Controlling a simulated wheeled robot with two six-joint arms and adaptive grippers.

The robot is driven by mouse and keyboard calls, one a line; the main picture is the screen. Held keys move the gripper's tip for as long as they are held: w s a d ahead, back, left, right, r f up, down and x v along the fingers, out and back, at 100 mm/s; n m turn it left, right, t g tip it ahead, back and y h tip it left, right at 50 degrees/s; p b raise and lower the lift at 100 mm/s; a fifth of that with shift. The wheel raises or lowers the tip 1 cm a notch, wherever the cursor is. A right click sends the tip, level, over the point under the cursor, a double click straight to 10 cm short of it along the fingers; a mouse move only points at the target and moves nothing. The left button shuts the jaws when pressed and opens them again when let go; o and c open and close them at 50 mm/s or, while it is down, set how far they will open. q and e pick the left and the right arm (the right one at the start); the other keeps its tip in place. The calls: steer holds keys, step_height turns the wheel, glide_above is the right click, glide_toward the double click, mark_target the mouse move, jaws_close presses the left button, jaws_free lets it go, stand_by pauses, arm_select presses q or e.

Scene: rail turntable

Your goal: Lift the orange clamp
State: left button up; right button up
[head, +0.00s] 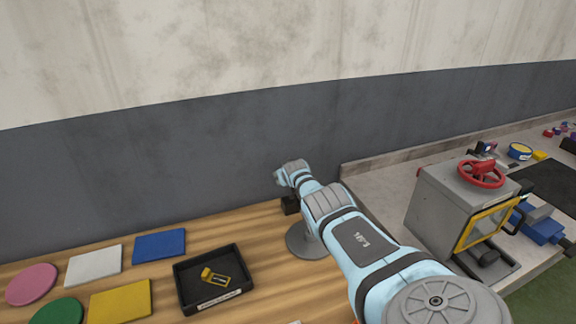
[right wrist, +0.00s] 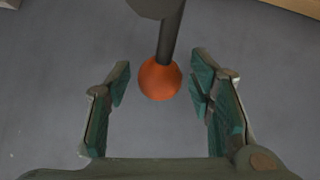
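In the right wrist view an orange ball (right wrist: 160,80) sits on the end of a dark rod (right wrist: 172,35). I cannot tell whether it belongs to the orange clamp. My right gripper (right wrist: 161,84) is open. Its two green-padded fingers stand on either side of the ball, with a visible gap on both sides. In the head view my right arm reaches from the lower right toward the dark wall, and its hand end is largely hidden behind the arm. No orange clamp shows clearly there. My left gripper is not in view.
A black tray (head: 178,285) holding a small yellow piece (head: 213,277) stands on the wooden table (head: 45,272). Coloured flat pieces lie left of it. A grey round base (head: 300,243) stands beside my arm. A grey box (head: 437,205) with a red handwheel (head: 481,174) is at right.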

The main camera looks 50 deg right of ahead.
steer(key=shift+f, duration=0.1)
steer(key=shift+s, duration=0.15)
steer(key=shift+s+a+r, duration=0.15)
steer(key=shift+r, duration=0.1)
steer(key=s+a, duration=0.8)
steer(key=s, duration=0.1)
steer(key=shift+s, duration=0.2)
steer(key=shift+a+r, duration=0.1)
